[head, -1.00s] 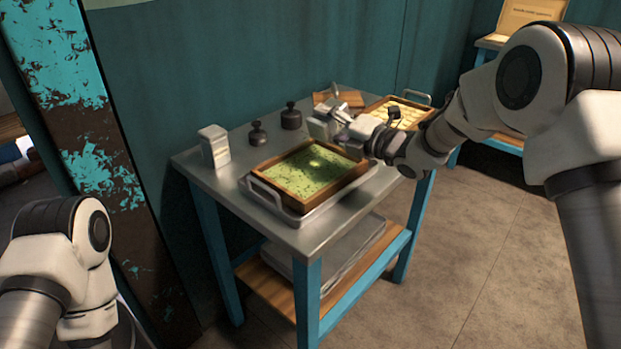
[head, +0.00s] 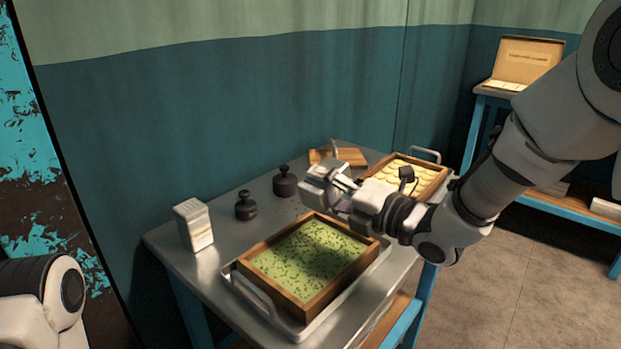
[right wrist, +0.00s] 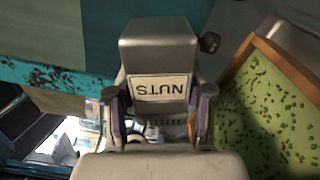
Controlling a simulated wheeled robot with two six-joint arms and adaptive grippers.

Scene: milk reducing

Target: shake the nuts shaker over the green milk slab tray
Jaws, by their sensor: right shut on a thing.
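The green milk slab tray (head: 309,308) is a wooden frame holding a pale green slab with dark green bits, set on a metal tray on the table. It also shows in the right wrist view (right wrist: 277,58), at the right. My right gripper (head: 338,190) is above the tray's back edge. It is shut on the nuts shaker (head: 318,185), a grey metal box. In the right wrist view the shaker (right wrist: 158,52) sits between the fingers, its "NUTS" label upside down. My left gripper is out of view; only part of my left arm shows at lower left.
On the metal table (head: 225,238) stand a white carton (head: 194,225) at left and two dark weight-like objects (head: 246,206) (head: 285,182) behind the tray. A second wooden tray with pale pieces (head: 432,183) lies at back right, near small wooden blocks (head: 350,157).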

